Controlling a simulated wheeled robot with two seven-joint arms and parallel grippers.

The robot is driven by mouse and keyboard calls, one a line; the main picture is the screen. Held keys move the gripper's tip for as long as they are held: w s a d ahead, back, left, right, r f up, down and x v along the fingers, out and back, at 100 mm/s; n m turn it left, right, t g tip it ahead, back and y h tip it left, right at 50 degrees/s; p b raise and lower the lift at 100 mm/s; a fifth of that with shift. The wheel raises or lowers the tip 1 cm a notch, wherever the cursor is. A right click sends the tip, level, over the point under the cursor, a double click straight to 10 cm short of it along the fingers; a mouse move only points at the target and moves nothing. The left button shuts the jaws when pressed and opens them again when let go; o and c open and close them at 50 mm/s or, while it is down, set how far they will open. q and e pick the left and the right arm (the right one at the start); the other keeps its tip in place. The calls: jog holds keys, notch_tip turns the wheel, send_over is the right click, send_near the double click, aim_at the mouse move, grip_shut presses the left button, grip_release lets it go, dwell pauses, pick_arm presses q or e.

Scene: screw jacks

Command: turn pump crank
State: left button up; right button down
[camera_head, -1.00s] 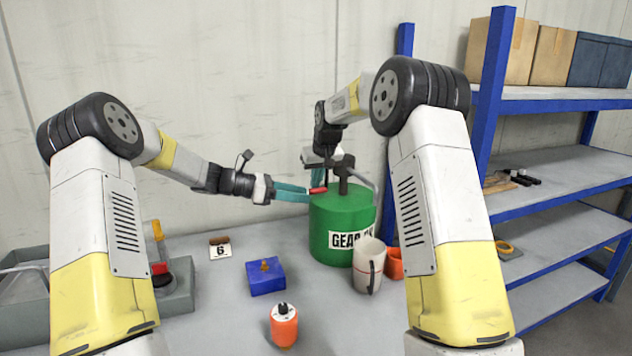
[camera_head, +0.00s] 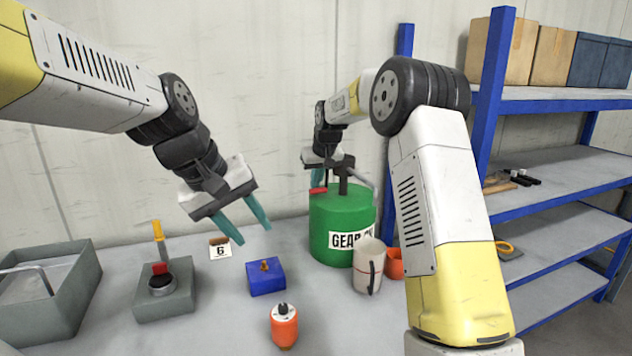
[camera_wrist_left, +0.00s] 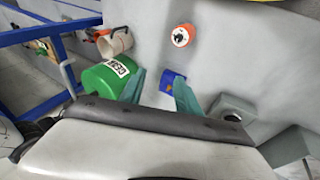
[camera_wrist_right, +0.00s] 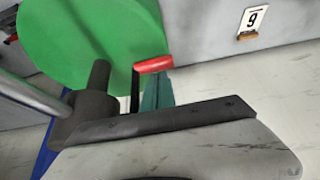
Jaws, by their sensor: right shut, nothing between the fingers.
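A green drum (camera_head: 330,215) labelled "GEAR" stands on the table with a dark pump (camera_head: 343,178) on top. The pump's crank ends in a red handle (camera_head: 318,190), also seen in the right wrist view (camera_wrist_right: 153,65). My right gripper (camera_head: 317,178) is above the drum beside the crank. In the right wrist view its teal fingers (camera_wrist_right: 155,92) are shut and empty, close to the crank arm and just below the red handle; contact is unclear. My left gripper (camera_head: 254,234) is open and empty, left of the drum and apart from it. Its spread fingers show in the left wrist view (camera_wrist_left: 160,90).
A blue block (camera_head: 266,278), an orange bottle (camera_head: 284,325), a white mug (camera_head: 368,268) and an orange cup (camera_head: 395,263) stand near the drum. A grey box with a yellow lever (camera_head: 165,300) and a grey bin (camera_head: 75,302) are left. Blue shelving (camera_head: 545,190) stands right.

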jog(key=shift+s+d+f+g+h, duration=0.1)
jog(key=shift+s+g+h, duration=0.15)
jog(key=shift+g, duration=0.5)
jog(key=shift+s+d+f+g+h, duration=0.1)
jog(key=shift+s+g+h, duration=0.15)
jog(key=shift+g, duration=0.5)
jog(key=shift+s+d+r, duration=0.2)
jog(key=shift+s, duration=0.5)
pick_arm(q)
jog(key=s+a+m+t+y, duration=0.1)
jog(key=s+a+m, duration=0.3)
jog(key=s, duration=0.4)
jog(key=shift+s+f+t+y, duration=0.25)
jog(key=shift+t+y, duration=0.05)
jog(key=shift+t, duration=0.3)
pick_arm(e)
jog(key=shift+s+d+r, duration=0.2)
jog(key=shift+s+r, duration=0.2)
jog(key=shift+s, duration=0.25)
